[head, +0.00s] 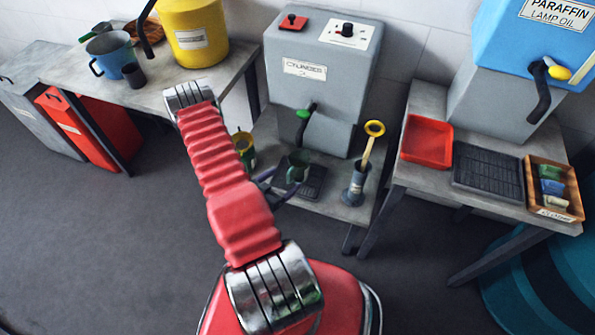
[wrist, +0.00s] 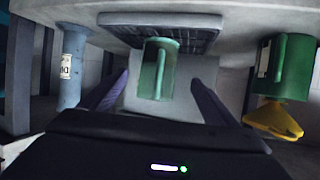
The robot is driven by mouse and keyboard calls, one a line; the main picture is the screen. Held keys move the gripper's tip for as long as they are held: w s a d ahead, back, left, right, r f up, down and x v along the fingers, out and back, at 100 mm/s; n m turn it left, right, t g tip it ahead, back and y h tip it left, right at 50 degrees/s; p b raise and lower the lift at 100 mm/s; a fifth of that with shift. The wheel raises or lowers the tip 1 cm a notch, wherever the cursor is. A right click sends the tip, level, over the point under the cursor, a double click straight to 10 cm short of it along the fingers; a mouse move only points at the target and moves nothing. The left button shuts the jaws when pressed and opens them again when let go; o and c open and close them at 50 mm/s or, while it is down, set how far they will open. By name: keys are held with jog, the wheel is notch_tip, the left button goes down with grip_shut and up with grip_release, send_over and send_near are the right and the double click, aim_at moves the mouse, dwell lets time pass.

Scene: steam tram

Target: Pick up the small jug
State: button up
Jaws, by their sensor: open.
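A small green jug (head: 298,166) stands on the dark grille of the drip tray (head: 314,184), below the green-handled tap of the grey cylinder oil tank. In the wrist view, which is upside down, the jug (wrist: 157,68) shows between the two dark fingers. My gripper (wrist: 160,80) is open. Its fingers lie on either side of the jug with visible gaps; contact does not show. In the head view my gripper (head: 280,184) reaches in at the jug from the left, partly hidden by my red arm.
A larger green can (wrist: 290,68) with a yellow funnel-like part stands to one side. A grey-blue cylinder (head: 355,185) with a yellow-ringed handle stands right of the tray. The cylinder oil tank (head: 320,80) rises behind. A right-hand table carries a red tray (head: 427,141).

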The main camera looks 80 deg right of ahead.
aim_at(293, 173)
jog(key=shift+x, duration=2.2)
jog(key=shift+x, duration=2.6)
jog(key=shift+s, duration=0.1)
jog(key=c, duration=1.2)
jog(key=shift+a+r, duration=0.1)
jog(key=shift+r, duration=0.05)
